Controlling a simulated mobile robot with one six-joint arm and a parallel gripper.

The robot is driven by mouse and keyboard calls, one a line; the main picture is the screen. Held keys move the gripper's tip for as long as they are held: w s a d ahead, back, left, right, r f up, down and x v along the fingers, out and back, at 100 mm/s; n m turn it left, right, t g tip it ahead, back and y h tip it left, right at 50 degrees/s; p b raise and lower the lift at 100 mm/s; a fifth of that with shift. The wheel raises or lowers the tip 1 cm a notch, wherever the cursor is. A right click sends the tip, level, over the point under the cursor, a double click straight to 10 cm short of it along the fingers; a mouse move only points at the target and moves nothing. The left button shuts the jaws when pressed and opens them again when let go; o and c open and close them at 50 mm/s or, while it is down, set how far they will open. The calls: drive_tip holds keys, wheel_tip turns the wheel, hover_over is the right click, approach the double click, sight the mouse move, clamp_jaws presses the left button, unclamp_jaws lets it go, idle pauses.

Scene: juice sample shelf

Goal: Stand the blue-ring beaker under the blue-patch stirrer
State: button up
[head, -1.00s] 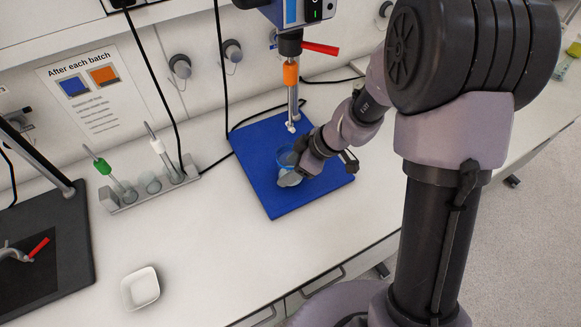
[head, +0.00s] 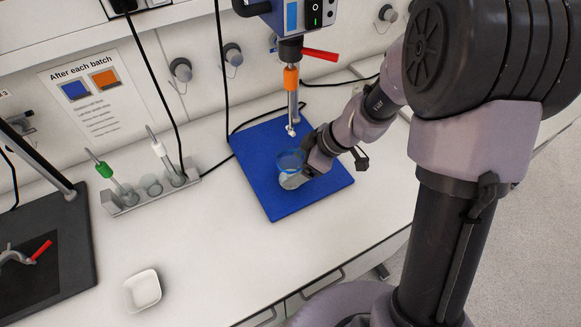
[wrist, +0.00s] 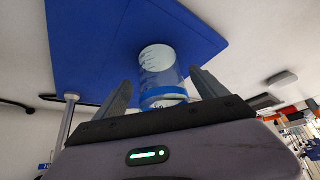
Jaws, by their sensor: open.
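The blue-ring beaker (head: 290,165) stands upright on the blue mat (head: 287,207), in front of the stirrer shaft. The blue-patch stirrer (head: 291,12) hangs above the back of the mat, with an orange collar on its shaft and a white tip. My gripper (head: 310,175) is at the beaker from the right. In the wrist view the beaker (wrist: 161,70) is between the two open fingers of my gripper (wrist: 160,92), with its blue ring near the palm. Gaps show on both sides, so the fingers look apart from the glass.
A grey rack (head: 150,190) holds a green-collared shaft (head: 104,170) and a white-collared shaft (head: 159,150). A small white dish (head: 142,291) stands at the front left. A black plate (head: 60,255) with a stand is at far left. Bare counter lies between them.

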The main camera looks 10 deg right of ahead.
drive_tip(key=s+d+r+m+h+p, duration=0.1)
drive_tip(key=s+d+r+m, duration=0.15)
drive_tip(key=r, duration=0.45)
drive_tip(key=s+d+r+m+p, duration=0.15)
drive_tip(key=s+r, duration=0.25)
drive_tip(key=r, duration=0.4)
drive_tip(key=s+r+m+t+h, duration=0.2)
drive_tip(key=s+r+m, duration=0.1)
drive_tip(key=s+m, duration=0.4)
drive_tip(key=s+r+m+t+h, duration=0.1)
drive_tip(key=s+r+m, duration=0.3)
drive_tip(key=s+m, duration=0.3)
drive_tip(key=f+b, duration=0.1)
drive_tip(key=b, duration=0.1)
drive_tip(key=f+b, duration=0.4)
drive_tip(key=shift+w+f, duration=0.25)
drive_tip(key=shift+w, duration=0.1)
